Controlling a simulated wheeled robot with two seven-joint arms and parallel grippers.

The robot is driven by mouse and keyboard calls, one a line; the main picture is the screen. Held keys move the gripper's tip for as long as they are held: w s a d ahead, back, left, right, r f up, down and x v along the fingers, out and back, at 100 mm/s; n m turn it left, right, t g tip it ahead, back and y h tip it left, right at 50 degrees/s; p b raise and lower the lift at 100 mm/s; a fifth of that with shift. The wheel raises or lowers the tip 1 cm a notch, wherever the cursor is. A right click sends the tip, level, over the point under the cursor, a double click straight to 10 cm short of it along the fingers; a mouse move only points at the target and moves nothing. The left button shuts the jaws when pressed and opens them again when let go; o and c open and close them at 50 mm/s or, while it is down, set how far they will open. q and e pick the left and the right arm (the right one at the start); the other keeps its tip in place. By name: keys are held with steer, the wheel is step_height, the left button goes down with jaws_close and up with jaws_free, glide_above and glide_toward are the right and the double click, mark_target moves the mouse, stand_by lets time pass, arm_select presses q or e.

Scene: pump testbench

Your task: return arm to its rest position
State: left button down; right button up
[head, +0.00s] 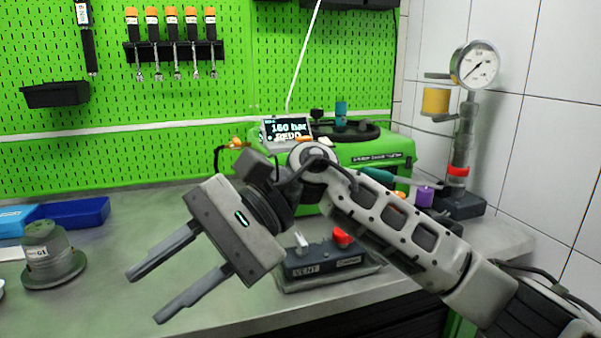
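My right gripper (145,296) is in the middle left of the head view, above the grey workbench. Its two long fingers are spread apart with nothing between them, and they point down to the left. My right arm (395,222) comes in from the lower right and passes in front of the green pump machine (385,152). My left arm and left gripper are not in view.
A valve block (320,262) marked "VENT", with a red knob, sits just right of my gripper. A grey flanged part (52,258) and blue bins (75,213) are at left. A pressure gauge (475,66) stands at right. The display (286,129) reads 160 bar.

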steer(key=w+d+r+m+t+y, duration=0.15)
steer(key=m+t+y, duration=0.25)
steer(key=m+y, duration=0.5)
steer(key=w+d+m+t+y, duration=0.2)
steer(key=w+m+t+y, duration=0.3)
steer(key=m, duration=0.9)
steer(key=w+d+f+m+t+h, duration=0.1)
steer(key=d+f+m+t+h, duration=0.25)
steer(key=m+t, duration=0.4)
steer(key=w+d+f+m+t+h+p, duration=0.1)
steer(key=d+f+m+t+h, duration=0.3)
steer(key=m, duration=0.7)
steer(key=w+d+f+m+t+h, duration=0.1)
steer(key=d+f+m+t+h, duration=0.3)
steer(key=m+t, duration=0.4)
steer(key=s+d+f+m+g+h, duration=0.3)
steer(key=s+f+m, duration=0.2)
steer(key=f, duration=0.3)
steer(key=s+d+f+m+g+h, duration=0.3)
steer(key=s+d+f+m, duration=0.1)
steer(key=f+m, duration=0.3)
steer(key=s+d+f+m+g+h+p, duration=0.1)
steer(key=s+d+f+m+g+h, duration=0.2)
steer(key=f, duration=0.6)
steer(key=s+d+m+h, duration=0.1)
steer(key=s+m, duration=0.1)
steer(key=m, duration=0.1)
steer(key=shift+s+d+f, duration=0.25)
steer(key=shift+s+f, duration=0.1)
steer(key=shift+s, duration=0.05)
